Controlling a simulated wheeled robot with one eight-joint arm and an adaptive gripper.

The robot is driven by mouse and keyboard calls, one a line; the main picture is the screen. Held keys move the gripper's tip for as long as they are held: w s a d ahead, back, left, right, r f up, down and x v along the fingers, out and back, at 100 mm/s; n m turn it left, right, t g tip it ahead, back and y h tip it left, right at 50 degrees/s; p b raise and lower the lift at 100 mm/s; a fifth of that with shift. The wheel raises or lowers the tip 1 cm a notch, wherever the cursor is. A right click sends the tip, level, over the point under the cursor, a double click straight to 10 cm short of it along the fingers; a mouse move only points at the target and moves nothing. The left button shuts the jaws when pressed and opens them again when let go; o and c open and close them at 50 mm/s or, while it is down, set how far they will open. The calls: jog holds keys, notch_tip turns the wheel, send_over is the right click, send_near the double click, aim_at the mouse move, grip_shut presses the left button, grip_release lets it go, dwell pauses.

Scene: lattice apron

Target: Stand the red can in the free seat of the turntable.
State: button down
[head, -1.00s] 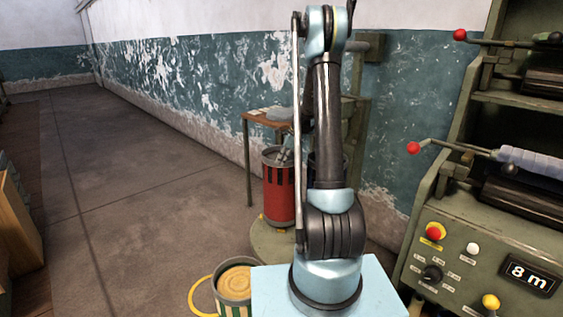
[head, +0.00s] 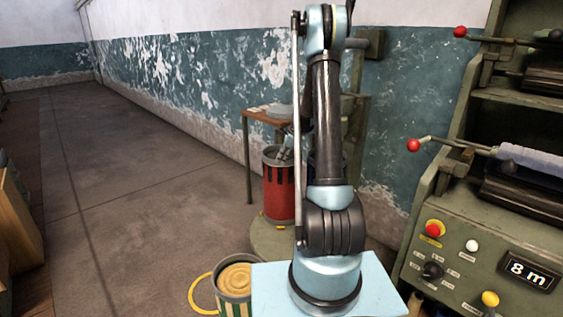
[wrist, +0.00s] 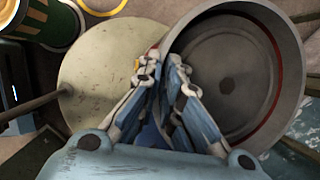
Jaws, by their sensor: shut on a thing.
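The red can (head: 279,192) is an open-topped drum with dark markings and a grey rim, upright over the green turntable (head: 268,240). In the wrist view the can (wrist: 235,75) is at the right, showing its empty grey inside. My gripper (wrist: 164,62) is shut on the can's near wall at the rim. In the head view the gripper shows only partly, at the can's top beside my arm. The turntable's pale disc (wrist: 95,85) lies left of the can in the wrist view. I cannot tell whether the can's base touches it. The free seat is not clearly visible.
A green-and-cream striped can (head: 236,290) with a tan top and yellow ring stands front left. A small table (head: 262,117) is behind the turntable. A control cabinet (head: 480,250) with red-knobbed levers stands at the right. Open floor (head: 130,190) lies left.

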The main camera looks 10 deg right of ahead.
jog(key=shift+f, duration=0.35)
dwell(0.3)
jog(key=c, duration=1.7)
grip_release()
